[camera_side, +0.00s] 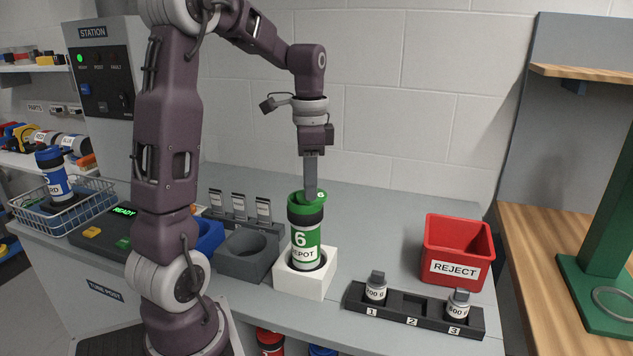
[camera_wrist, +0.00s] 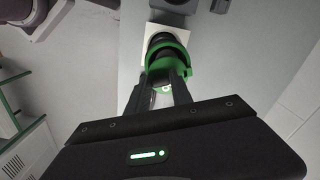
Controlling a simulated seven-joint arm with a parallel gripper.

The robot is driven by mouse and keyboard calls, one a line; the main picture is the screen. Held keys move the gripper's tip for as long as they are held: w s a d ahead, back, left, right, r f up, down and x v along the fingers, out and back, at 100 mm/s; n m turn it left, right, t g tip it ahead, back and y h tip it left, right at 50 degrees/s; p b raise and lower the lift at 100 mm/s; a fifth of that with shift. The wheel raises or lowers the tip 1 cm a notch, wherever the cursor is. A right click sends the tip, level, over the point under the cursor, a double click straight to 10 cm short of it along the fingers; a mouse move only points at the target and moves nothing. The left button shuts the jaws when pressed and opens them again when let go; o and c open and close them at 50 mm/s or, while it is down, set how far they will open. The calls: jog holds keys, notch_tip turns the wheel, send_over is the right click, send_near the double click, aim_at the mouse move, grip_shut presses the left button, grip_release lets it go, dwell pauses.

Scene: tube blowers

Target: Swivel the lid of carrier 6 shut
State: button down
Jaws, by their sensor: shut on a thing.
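Carrier 6 (camera_side: 305,242) is a green, black and white tube marked 6 and DEPOT. It stands upright in the square white holder (camera_side: 316,286). Its green lid (camera_side: 297,197) is at the top, with a small 6 tag at its right side. My gripper (camera_side: 310,196) points straight down from above, and its fingers are shut on the lid. In the wrist view the two fingers (camera_wrist: 162,92) reach to the green lid (camera_wrist: 168,58), which sits off to one side of the dark tube top. How far the lid is swivelled is hard to tell.
A grey holder (camera_side: 246,268) stands empty to the left of the white one. At right are a black rack (camera_side: 413,322) with two weights and a red REJECT bin (camera_side: 480,252). A wire basket (camera_side: 100,197) with a blue carrier (camera_side: 56,178) is at far left.

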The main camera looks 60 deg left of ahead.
aim_at(301, 196)
jog(key=shift+s+a+m, duration=0.3)
jog(key=shift+s+m, duration=0.1)
jog(key=shift+m, duration=0.7)
jog(key=shift+s+a+m, duration=0.25)
jog(key=shift+s+m, duration=0.1)
jog(key=shift+m, duration=0.75)
jog(key=c, duration=1.1)
grip_release()
jog(key=shift+r, duration=0.1)
notch_tip(301, 196, up, 7)
